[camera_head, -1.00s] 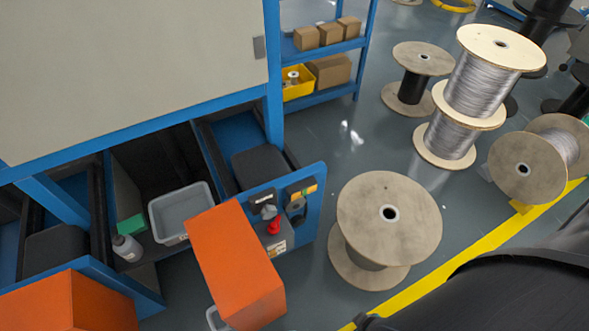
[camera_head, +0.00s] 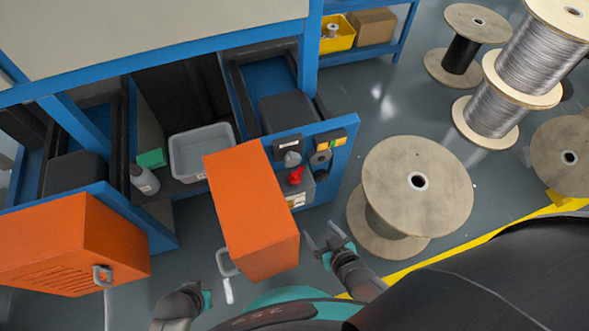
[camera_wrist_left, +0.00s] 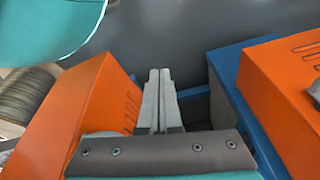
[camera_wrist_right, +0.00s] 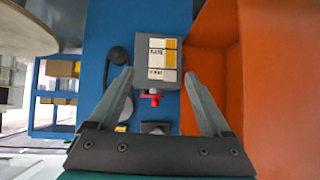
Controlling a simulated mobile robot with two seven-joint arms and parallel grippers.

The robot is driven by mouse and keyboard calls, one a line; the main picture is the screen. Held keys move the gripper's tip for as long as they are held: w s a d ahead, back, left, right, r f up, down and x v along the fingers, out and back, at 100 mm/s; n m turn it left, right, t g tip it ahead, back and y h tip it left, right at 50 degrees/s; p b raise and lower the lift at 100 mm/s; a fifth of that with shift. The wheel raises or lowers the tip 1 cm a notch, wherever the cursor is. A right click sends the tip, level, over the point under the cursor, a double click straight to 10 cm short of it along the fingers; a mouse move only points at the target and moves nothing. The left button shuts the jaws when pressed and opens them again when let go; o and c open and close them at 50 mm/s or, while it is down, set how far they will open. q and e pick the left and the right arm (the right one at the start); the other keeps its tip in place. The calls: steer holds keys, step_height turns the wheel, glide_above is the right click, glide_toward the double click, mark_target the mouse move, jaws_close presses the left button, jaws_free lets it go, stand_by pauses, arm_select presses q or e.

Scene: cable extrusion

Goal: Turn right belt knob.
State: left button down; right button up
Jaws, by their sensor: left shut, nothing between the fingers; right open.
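A blue control panel (camera_head: 340,175) carries a grey knob (camera_head: 291,158) under a black plate, a dark round knob (camera_head: 320,157) under a yellow-orange plate, and a red knob (camera_head: 296,175) on a grey box. I cannot read which one is the right belt knob. My right gripper (camera_head: 327,242) is open and empty, below and in front of the panel, apart from it. In the right wrist view, the red knob (camera_wrist_right: 153,98) and labelled grey box (camera_wrist_right: 160,58) show between the open fingers (camera_wrist_right: 160,85). My left gripper (camera_wrist_left: 160,75) is shut and empty, near an orange door.
An orange door (camera_head: 250,210) stands just left of the panel. Another orange door (camera_head: 75,245) is farther left. A large wooden spool (camera_head: 415,185) stands right of the panel. A grey bin (camera_head: 200,150) and a bottle (camera_head: 145,180) sit inside the machine.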

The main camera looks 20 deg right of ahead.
steer(key=w+a+r+m+t+b, duration=0.1)
steer(key=w+a+r+t+b, duration=0.1)
steer(key=w+r+t+b, duration=0.25)
steer(key=m+t, duration=0.2)
steer(key=t, duration=0.1)
glide_toward(293, 164)
steer(key=w, duration=0.2)
steer(key=shift+h, duration=0.4)
steer(key=w, duration=0.2)
steer(key=w+b, duration=0.1)
steer(key=w, duration=0.1)
steer(key=w+b, duration=0.1)
steer(key=w, duration=0.1)
steer(key=shift+a, duration=0.35)
arm_select(q)
step_height(293, 164, up, 16)
steer(key=w+d+t, duration=0.1)
steer(key=w+d, duration=0.1)
steer(key=w, duration=0.1)
steer(key=shift+d+r+t+h+b, duration=0.25)
steer(key=shift+t+h+b, duration=0.05)
steer(key=shift+b, duration=0.15)
arm_select(e)
steer(key=shift+w, duration=0.65)
jaws_close()
